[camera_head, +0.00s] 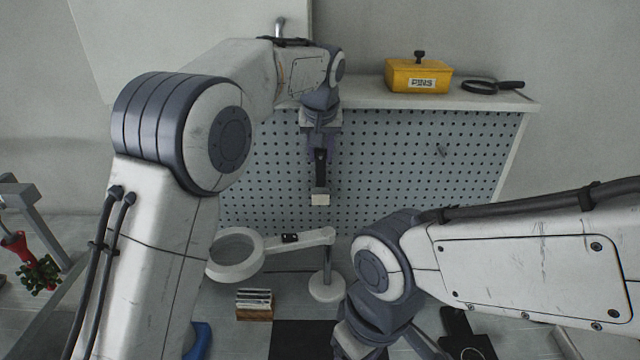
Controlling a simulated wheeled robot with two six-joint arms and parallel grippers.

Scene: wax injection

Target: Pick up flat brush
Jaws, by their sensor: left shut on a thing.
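The flat brush (320,185) has a dark handle and a pale, squared bristle end that points down. My left gripper (320,152) is shut on its handle and holds it upright in front of the pegboard, clear of the bench. The upper part of the handle is hidden between the fingers.
A perforated pegboard (430,170) stands behind, with a yellow pins box (418,76) and a magnifier (492,86) on its top shelf.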

